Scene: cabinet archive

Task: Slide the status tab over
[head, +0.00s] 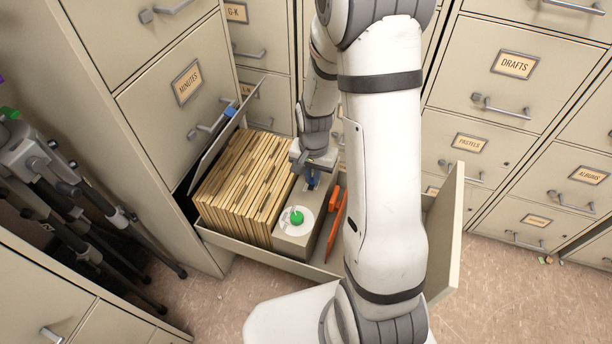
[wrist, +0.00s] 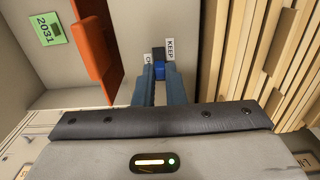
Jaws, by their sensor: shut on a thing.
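The status tab shows as a small blue piece (wrist: 159,70) in the wrist view, between a white KEEP label (wrist: 170,49) on its right and another, partly hidden label (wrist: 147,59) on its left. My gripper (wrist: 158,78) has both fingers closed around the tab. In the head view my gripper (head: 313,182) reaches down onto the far part of a grey box (head: 306,236) in the open drawer. The tab itself is hard to make out there.
The open drawer (head: 262,262) also holds tan folders (head: 243,180) left of the box and orange dividers (head: 336,226) right of it. A green knob (head: 297,217) sits on the box's near end. Cabinets surround the drawer; tripods (head: 60,195) stand at left.

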